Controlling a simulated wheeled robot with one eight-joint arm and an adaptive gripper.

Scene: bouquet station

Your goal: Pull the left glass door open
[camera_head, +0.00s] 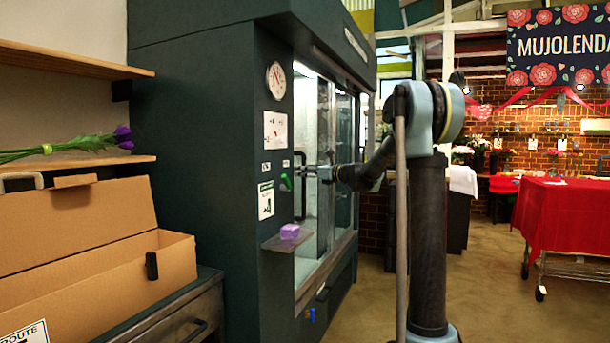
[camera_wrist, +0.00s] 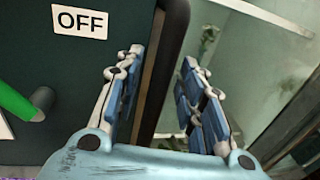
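The left glass door (camera_head: 324,165) is in the front of the dark green cabinet in the head view and looks shut. Its handle (camera_head: 299,200) is a thin dark vertical bar at the door's left side. My gripper (camera_head: 312,172) is at handle height, right by the bar. In the wrist view my gripper (camera_wrist: 162,58) is open, its two blue-padded fingers spread apart. A dark upright bar (camera_wrist: 158,75), seemingly the handle, runs between the fingers, with a gap to the right one. Whether the left finger touches it I cannot tell.
An OFF label (camera_wrist: 80,21) is left of the fingers. A cardboard box (camera_head: 90,260) stands left. Floor before the doors is clear.

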